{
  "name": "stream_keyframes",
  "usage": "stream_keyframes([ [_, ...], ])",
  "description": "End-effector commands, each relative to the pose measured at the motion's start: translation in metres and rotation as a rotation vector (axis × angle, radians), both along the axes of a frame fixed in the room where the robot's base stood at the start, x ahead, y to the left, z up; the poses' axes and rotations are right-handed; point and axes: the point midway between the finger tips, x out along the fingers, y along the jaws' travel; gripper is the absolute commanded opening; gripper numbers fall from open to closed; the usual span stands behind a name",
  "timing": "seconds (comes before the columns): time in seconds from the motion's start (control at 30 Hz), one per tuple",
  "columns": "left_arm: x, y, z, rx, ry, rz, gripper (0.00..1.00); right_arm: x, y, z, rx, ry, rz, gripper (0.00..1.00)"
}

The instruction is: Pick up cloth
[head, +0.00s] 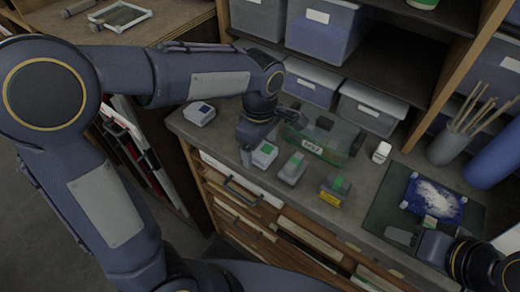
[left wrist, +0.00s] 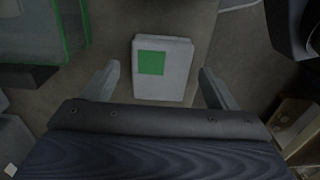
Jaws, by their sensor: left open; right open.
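A white block-like item with a green square (left wrist: 175,82) lies on the worktop between the fingers of my open left gripper (left wrist: 158,70), apart from both. It also shows in the head view (head: 264,154), just below the left gripper (head: 259,148). I cannot tell whether this item is the cloth. A blue piece with a white patch (head: 434,198) lies flat on a dark green mat (head: 385,213) at the right; I cannot tell whether it is fabric. My right gripper (head: 416,231) is open at the mat's front edge, below the blue piece.
A grey item (head: 291,170) and a yellow-black item (head: 334,190), both green-topped, stand right of the white one. A clear green bin (head: 322,147) is behind them. A cup of sticks (head: 450,145) and a small white bottle (head: 381,152) stand further right. Drawers lie below the front edge.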

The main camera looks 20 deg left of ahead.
Motion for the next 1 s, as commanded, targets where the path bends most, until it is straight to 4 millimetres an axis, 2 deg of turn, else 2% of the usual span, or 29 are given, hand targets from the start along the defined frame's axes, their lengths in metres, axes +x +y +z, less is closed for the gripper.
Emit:
stream_keyframes([
  [0.23, 0.0, 0.0, -0.002, 0.0, 0.0, 0.0, 0.8, 0.0, 0.0, 0.0, 0.0, 0.0, 0.0, 0.45],
  [0.6, 0.0, 0.0, -0.002, 0.0, -0.001, -0.001, 0.32, 0.0, 0.0, 0.0, 0.0, 0.0, 0.0, 0.45],
  [0.87, 0.0, 0.0, 0.0, 0.0, -0.001, -0.001, 0.31, 0.0, 0.0, 0.001, 0.0, 0.0, 0.0, 0.45],
  [1.0, 0.0, 0.0, 0.009, -0.001, -0.002, -0.001, 0.31, 0.0, 0.0, 0.009, 0.0, 0.0, 0.0, 0.45],
])
